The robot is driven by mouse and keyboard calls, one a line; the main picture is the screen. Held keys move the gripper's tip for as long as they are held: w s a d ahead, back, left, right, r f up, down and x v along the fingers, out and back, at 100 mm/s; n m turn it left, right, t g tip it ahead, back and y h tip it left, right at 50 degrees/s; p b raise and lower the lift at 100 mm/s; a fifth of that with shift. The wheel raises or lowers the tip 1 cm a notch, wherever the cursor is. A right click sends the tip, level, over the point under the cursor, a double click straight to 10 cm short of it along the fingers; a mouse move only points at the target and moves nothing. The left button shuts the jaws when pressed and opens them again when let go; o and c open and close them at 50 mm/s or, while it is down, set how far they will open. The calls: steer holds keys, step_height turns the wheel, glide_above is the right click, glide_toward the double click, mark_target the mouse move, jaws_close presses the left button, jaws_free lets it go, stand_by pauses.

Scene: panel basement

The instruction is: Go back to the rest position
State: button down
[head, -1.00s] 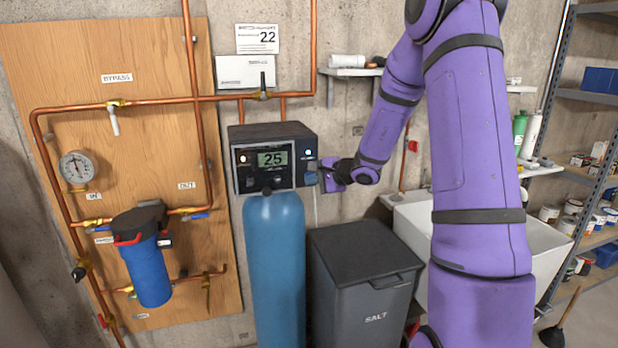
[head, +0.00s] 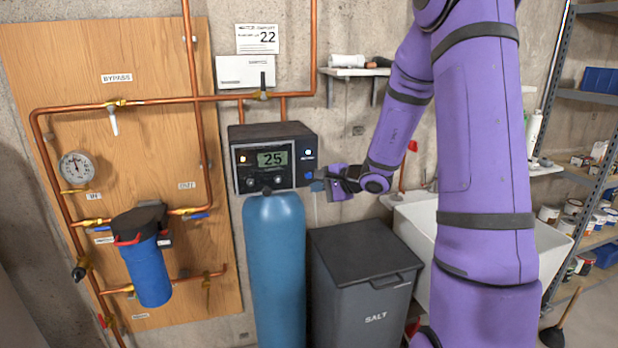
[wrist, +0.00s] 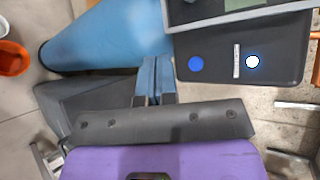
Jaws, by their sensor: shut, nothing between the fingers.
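My gripper (head: 318,183) is at the right side of the softener control head (head: 262,178), just off its right front edge. In the wrist view the two blue fingers (wrist: 155,82) lie together, shut and empty, beside the control head's dark front panel (wrist: 225,68). That panel carries a blue button and a lit white light. The display in the head view reads 25. My purple arm hangs down the right of the head view and bends back to the gripper.
A blue tank (head: 274,265) stands under the control head. A dark salt bin (head: 362,275) stands right of it, below my gripper. A white sink (head: 410,222) is behind my arm. A small wall shelf (head: 350,72) hangs above. Copper pipes run across the wooden panel at left.

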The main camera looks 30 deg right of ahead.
stand_by(0.3)
steer(key=s+a+r+n+g+y, duration=0.1)
steer(key=s+a+r+n+g, duration=0.2)
steer(key=s+a+r+n, duration=0.35)
steer(key=s+a+r+n+g+y, duration=0.1)
steer(key=s+a+r+n+g, duration=0.3)
steer(key=s+a, duration=0.45)
steer(key=s+r+n+h, duration=0.2)
steer(key=s+n+h, duration=0.1)
steer(key=s, duration=0.5)
steer(key=s+r+n+h, duration=0.3)
steer(key=s+h, duration=0.1)
steer(key=s, duration=0.5)
steer(key=shift+s+d+r, duration=0.15)
steer(key=shift+d+r, duration=0.05)
steer(key=shift+r, duration=0.05)
steer(key=shift+n, duration=0.25)
